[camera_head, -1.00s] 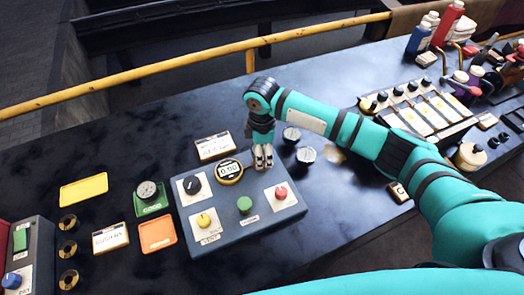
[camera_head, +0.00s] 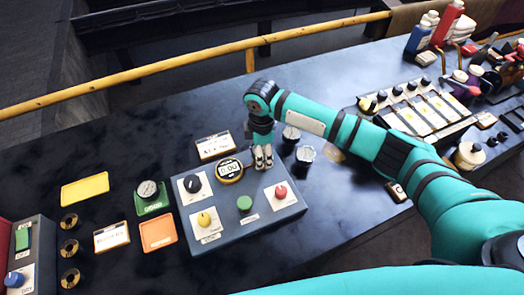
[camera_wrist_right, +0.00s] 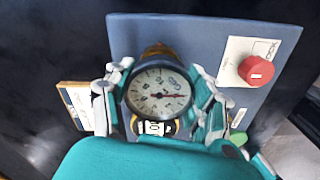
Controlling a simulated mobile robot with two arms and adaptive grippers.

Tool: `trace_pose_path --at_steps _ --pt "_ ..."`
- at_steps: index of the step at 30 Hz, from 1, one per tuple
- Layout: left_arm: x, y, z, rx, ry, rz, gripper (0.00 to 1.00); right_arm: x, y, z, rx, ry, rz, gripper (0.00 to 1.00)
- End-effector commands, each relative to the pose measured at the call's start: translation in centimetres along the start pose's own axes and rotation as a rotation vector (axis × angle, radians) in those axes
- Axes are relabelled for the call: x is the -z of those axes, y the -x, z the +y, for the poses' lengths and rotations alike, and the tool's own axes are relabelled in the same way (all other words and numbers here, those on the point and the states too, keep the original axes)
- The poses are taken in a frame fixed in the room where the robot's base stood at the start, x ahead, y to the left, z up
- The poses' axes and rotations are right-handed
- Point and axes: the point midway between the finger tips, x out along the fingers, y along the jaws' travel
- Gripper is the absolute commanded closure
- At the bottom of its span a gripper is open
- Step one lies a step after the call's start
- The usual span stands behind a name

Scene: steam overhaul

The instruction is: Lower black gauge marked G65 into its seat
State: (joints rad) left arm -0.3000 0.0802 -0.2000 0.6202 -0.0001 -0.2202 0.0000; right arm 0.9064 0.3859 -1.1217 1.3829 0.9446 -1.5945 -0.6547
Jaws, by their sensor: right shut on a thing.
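My right gripper (camera_head: 263,162) is over the back edge of the blue-grey panel box (camera_head: 262,222), beside the digital meter (camera_head: 229,170). In the right wrist view my right gripper (camera_wrist_right: 160,105) is shut on a round gauge (camera_wrist_right: 158,90) with a white face, dark rim and red needle. Its marking is upside down and looks like G65. The gauge is between the fingers, above the box. A brass ring (camera_wrist_right: 156,50) shows partly behind it; I cannot tell whether they touch. The fingers hide the gauge in the head view. My left gripper is not in view.
The box carries a black knob (camera_head: 192,184), yellow knob (camera_head: 204,219), green button (camera_head: 244,203) and red knob (camera_head: 281,191). Another gauge (camera_head: 148,189) rests on a green tray. Two more gauges (camera_head: 291,133) (camera_head: 305,154) stand just right of the gripper. Brass rings (camera_head: 69,248) lie at left.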

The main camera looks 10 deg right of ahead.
Motion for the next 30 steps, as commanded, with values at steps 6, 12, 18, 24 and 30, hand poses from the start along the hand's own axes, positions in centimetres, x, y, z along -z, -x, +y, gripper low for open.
trace_pose_path --at_steps 6,12,18,24,30 --pt "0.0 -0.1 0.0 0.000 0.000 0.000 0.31 0.0 -0.7 0.0 0.000 0.000 0.001 0.84" --pt "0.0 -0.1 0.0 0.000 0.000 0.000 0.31 0.0 -1.0 0.0 0.000 0.001 0.001 0.84" --pt "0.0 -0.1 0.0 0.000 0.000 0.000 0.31 0.0 -1.0 0.0 0.000 0.000 0.001 0.84" --pt "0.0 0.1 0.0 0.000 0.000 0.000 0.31 0.0 -1.1 0.0 0.001 0.000 0.000 0.84" --pt "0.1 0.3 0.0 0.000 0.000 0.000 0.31 0.1 -1.5 0.0 -0.001 0.000 0.001 0.84"
